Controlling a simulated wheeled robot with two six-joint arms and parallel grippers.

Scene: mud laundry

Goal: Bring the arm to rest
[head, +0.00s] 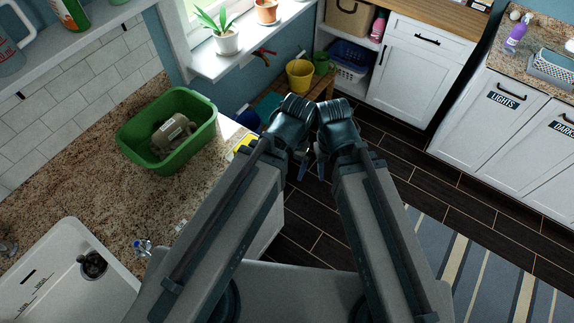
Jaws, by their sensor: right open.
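My two dark grey arms reach up through the middle of the head view, side by side, with their wrists close together. My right gripper (321,168) points down over the dark floor. It is open, with nothing seen between its fingers. My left gripper (301,166) hangs just beside it and is mostly hidden behind its own wrist. I cannot tell whether its jaws are open or shut. I cannot tell whether the two wrists touch.
A green tub (207,137) with a beige-grey item (172,136) inside stands on the granite counter (70,190) at left. A white sink (60,285) is at lower left. A yellow bucket (300,76) stands behind the wrists.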

